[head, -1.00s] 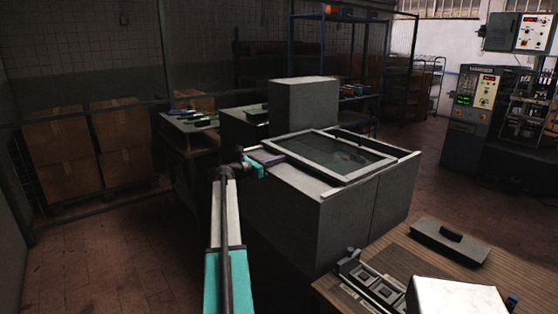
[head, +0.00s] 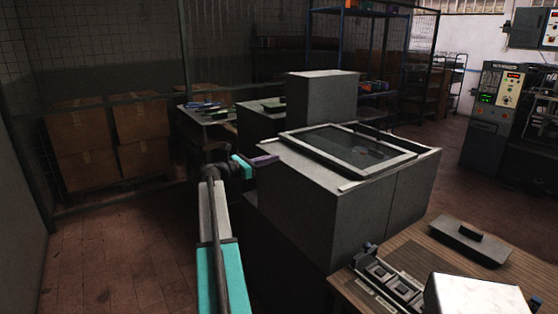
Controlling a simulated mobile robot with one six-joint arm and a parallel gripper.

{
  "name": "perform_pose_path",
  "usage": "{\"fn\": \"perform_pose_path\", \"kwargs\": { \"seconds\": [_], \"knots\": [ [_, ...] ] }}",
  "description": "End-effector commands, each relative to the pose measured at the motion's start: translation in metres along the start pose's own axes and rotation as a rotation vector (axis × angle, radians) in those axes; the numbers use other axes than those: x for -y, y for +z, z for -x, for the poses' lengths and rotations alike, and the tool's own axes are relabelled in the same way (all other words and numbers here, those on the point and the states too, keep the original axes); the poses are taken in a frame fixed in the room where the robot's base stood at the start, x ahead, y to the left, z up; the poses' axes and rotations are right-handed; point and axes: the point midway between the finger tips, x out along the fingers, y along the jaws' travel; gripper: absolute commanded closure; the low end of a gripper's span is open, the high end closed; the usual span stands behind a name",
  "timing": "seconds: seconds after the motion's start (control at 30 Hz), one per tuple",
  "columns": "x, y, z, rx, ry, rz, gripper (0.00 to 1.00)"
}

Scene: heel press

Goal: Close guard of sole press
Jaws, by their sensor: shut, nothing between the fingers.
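The sole press (head: 318,204) is a large grey cabinet with a taller block at its back. Its guard (head: 387,162), a light frame around a dark see-through pane, lies nearly flat over the top. A small part shows through the pane, too dim to make out. My gripper (head: 272,160), with purple fingers beyond a teal section, is shut and empty. It is at the left edge of the press top, left of the guard, and appears apart from the frame. Whether it touches the cabinet edge I cannot tell.
A wooden table (head: 435,233) with a dark handled block (head: 470,240) and a fixture tray (head: 384,275) stands at the front right. Another bench (head: 205,118) is behind at left, near stacked cartons (head: 143,120). The floor at left is clear.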

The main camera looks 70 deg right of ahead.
Motion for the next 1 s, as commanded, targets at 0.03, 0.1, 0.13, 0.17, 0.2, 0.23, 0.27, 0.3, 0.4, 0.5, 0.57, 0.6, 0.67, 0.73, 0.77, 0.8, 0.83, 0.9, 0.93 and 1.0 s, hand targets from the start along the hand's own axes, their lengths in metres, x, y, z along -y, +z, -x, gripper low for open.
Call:
{"fn": "perform_pose_path", "kwargs": {
  "seconds": [0.03, 0.1, 0.13, 0.17, 0.2, 0.23, 0.27, 0.3, 0.4, 0.5, 0.57, 0.6, 0.67, 0.73, 0.77, 0.8, 0.83, 0.9, 0.93, 1.0],
  "knots": [
    [0.001, -0.001, 0.005, 0.000, 0.000, 0.000, 1.00],
    [0.000, -0.001, 0.009, 0.000, 0.000, 0.000, 1.00],
    [0.000, -0.001, 0.010, 0.000, 0.000, 0.000, 1.00],
    [0.000, 0.000, 0.011, 0.000, 0.000, 0.000, 1.00],
    [0.000, 0.000, 0.011, 0.000, 0.000, 0.000, 1.00],
    [0.000, 0.000, 0.012, 0.000, 0.000, 0.000, 1.00],
    [0.000, 0.000, 0.012, 0.000, 0.000, 0.000, 1.00],
    [0.000, 0.000, 0.012, 0.000, 0.000, 0.000, 1.00],
    [0.000, 0.000, 0.012, 0.000, 0.000, 0.000, 1.00],
    [0.000, 0.000, 0.012, 0.000, 0.000, 0.000, 0.95],
    [-0.001, -0.001, 0.013, -0.002, 0.002, -0.001, 0.85],
    [-0.001, -0.003, 0.014, -0.005, 0.004, -0.003, 0.78],
    [-0.003, -0.009, 0.019, -0.014, 0.010, -0.009, 0.69],
    [-0.006, -0.022, 0.029, -0.034, 0.023, -0.022, 0.69],
    [-0.007, -0.030, 0.034, -0.045, 0.029, -0.029, 0.69],
    [-0.009, -0.042, 0.043, -0.064, 0.039, -0.041, 0.69],
    [-0.012, -0.052, 0.051, -0.081, 0.049, -0.051, 0.69],
    [-0.016, -0.081, 0.073, -0.128, 0.071, -0.081, 0.69],
    [-0.018, -0.095, 0.085, -0.152, 0.081, -0.095, 0.69],
    [-0.021, -0.131, 0.114, -0.213, 0.103, -0.130, 0.69]
  ]
}}
